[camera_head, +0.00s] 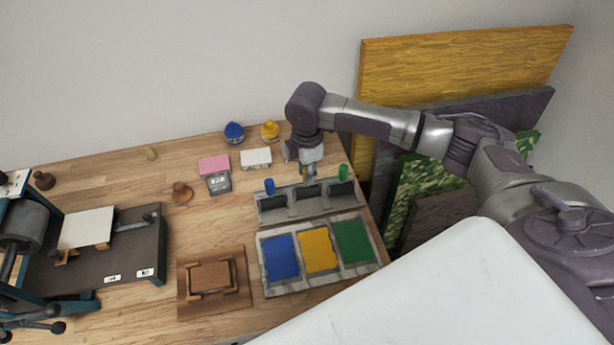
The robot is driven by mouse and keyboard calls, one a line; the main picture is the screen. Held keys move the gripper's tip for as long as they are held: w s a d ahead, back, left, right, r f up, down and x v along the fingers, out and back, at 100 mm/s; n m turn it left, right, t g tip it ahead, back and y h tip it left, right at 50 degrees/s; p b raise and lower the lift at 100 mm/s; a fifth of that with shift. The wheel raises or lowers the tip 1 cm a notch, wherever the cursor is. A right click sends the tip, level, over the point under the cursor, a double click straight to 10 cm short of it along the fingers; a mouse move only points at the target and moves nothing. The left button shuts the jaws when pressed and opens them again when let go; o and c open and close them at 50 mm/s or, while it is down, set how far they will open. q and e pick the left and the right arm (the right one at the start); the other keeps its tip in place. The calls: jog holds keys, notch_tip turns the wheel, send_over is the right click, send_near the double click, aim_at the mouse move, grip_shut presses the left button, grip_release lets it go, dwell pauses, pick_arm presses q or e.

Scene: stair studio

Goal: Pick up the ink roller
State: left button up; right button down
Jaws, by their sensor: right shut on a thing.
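A grey rack (280,219) on the wooden table holds dark ink rollers side by side. The left ink roller (272,203) has a blue handle, and the right ink roller (342,190) has a green handle. My right gripper (310,178) points down over the middle ink roller (308,194) and is shut on its handle. The fingers hide most of that handle. The middle roller still appears to sit in its slot, though I cannot tell if it is slightly raised. My left gripper is not in view.
An ink tray (263,264) with blue, yellow and green pads lies in front of the rack. Blue (234,132) and yellow (270,131) jars stand behind. A wooden block frame (184,286) and a press (130,255) stand left. Boards (450,65) lean on the wall at right.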

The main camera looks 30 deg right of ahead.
jog(key=r, duration=0.1)
jog(key=r+b, duration=0.1)
jog(key=shift+s+d+r, duration=0.3)
jog(key=s+d+r+b, duration=0.2)
jog(key=s+d+r, duration=0.4)
jog(key=s+d, duration=0.1)
jog(key=shift+s+r+b, duration=0.3)
jog(key=shift+s+r, duration=0.05)
jog(key=shift+s, duration=0.35)
jog(key=shift+a, duration=0.1)
